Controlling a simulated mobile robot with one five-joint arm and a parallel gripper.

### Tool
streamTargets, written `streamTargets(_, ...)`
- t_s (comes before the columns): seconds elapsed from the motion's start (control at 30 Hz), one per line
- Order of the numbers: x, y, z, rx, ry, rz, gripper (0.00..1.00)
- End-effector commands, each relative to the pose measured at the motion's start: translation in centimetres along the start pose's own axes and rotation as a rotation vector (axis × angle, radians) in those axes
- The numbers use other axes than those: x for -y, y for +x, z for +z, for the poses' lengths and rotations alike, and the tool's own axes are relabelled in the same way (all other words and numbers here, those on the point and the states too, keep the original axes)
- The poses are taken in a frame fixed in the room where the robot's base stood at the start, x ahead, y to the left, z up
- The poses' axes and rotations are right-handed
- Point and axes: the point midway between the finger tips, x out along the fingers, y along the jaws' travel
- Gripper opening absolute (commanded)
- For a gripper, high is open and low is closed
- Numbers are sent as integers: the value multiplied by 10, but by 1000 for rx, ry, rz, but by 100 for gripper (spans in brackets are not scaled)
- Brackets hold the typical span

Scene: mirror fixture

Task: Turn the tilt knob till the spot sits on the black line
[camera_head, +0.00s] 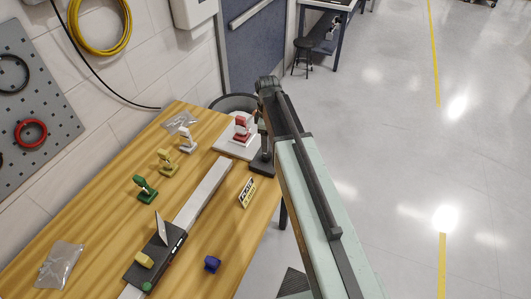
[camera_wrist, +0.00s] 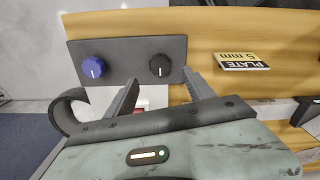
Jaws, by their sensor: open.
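A dark panel (camera_wrist: 130,50) in the wrist view carries a blue knob (camera_wrist: 92,67) at left and a black knob (camera_wrist: 160,65) at right. Each knob has a white pointer mark. No lettering shows that tells which is the tilt knob. My gripper (camera_wrist: 163,82) is open, with its two fingers apart and nothing held. The black knob appears between and a little beyond the fingertips; I cannot tell any contact. I cannot make out the spot or the black line in either view.
On the wooden table (camera_head: 80,262), a red mount (camera_head: 242,127) stands on a white base. White, yellow and green mounts stand along the left. A pale rail (camera_head: 205,190) crosses the table. A "PLATE 5 mm" sign (camera_wrist: 240,62) lies right of the panel.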

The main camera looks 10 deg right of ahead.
Motion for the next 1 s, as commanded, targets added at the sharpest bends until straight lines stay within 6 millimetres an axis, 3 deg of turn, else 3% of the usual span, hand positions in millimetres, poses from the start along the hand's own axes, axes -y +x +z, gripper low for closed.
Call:
streamTargets(0.4,1,71,-1,0,1,0,63)
streamTargets(0.73,1,72,-1,0,1,0,63)
streamTargets(0.93,1,72,-2,0,0,0,7)
streamTargets(0.97,1,72,-2,0,0,1,0)
streamTargets(1.0,3,72,-7,0,-4,1,0)
